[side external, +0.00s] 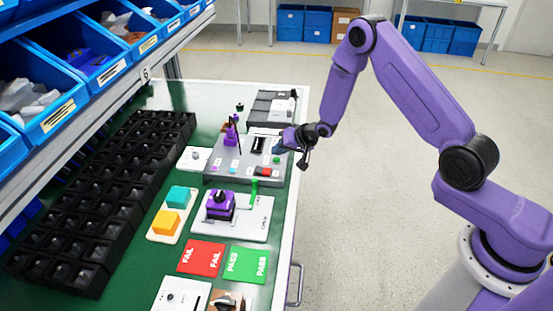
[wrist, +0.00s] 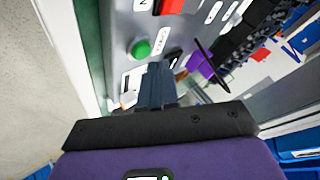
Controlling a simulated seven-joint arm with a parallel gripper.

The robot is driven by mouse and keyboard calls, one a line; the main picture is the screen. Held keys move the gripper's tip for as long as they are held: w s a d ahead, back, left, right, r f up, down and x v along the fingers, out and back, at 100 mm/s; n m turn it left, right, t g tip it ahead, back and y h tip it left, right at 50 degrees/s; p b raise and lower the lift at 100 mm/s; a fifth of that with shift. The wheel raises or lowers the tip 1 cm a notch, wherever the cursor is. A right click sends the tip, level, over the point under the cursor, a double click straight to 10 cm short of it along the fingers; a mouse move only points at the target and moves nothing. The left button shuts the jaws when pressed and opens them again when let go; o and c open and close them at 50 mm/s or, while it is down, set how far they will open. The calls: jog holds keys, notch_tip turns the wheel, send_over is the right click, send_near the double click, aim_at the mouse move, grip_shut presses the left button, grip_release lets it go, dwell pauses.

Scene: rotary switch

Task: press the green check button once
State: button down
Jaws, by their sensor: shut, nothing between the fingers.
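The green button (wrist: 140,49) is a round dome on the grey panel, just above and left of my fingertips in the wrist view. In the side view a small green button (side external: 277,160) shows near the right edge of the grey panel (side external: 222,172). My gripper (side external: 279,148) is over that panel's right side, a little behind the button. In the wrist view my gripper (wrist: 158,70) has its two dark fingers together, with nothing between them. The fingertips look beside the button, not over it; I cannot tell their height above the panel.
A red switch (side external: 263,171) sits near the green button. A purple upright part (side external: 231,132) stands on the panel's far left. A white plate with a purple block (side external: 220,205) and a green lever (side external: 254,192) lies in front. Black bins (side external: 95,200) fill the left.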

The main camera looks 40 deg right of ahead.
aim_at(279, 159)
jog(key=shift+f, duration=0.35)
jog(key=shift+f, duration=0.45)
dwell(0.6)
jog(key=shift+r, duration=0.9)
jog(key=shift+r, duration=0.1)
jog(key=shift+r, duration=2.4)
